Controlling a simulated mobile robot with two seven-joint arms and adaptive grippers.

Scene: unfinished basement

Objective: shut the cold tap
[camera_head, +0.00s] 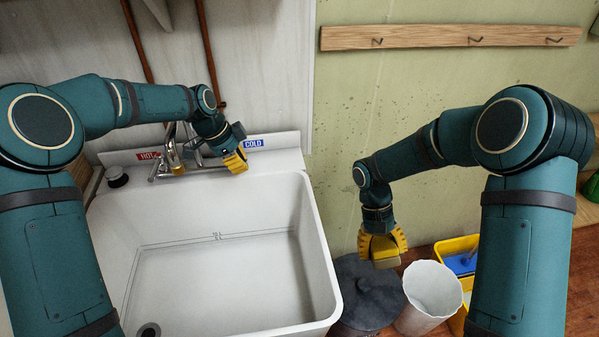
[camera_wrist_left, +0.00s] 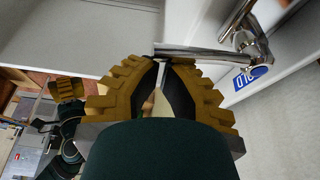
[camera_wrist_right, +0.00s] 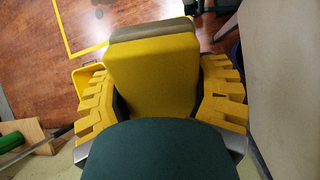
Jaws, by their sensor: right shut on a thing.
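The cold tap's chrome lever (camera_wrist_left: 205,52) runs from its base by the blue COLD label (camera_wrist_left: 250,76) to the tips of my left gripper (camera_wrist_left: 168,62). The fingertips are close together, with the lever across their tips; I cannot tell whether they touch. In the head view, my left gripper (camera_head: 236,162) is just below the COLD label (camera_head: 254,144) and hides most of the cold tap. My right gripper (camera_head: 383,246) is shut on a yellow sponge-like block with a tan face (camera_head: 387,264); it also shows in the right wrist view (camera_wrist_right: 150,75).
The white sink (camera_head: 250,265) has an empty-looking basin. The hot side has a red label (camera_head: 148,155). A dark lidded bin (camera_head: 368,295), a white bin (camera_head: 432,288) and a yellow crate (camera_head: 455,246) stand at right. A wooden hook rail (camera_head: 450,36) is on the wall.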

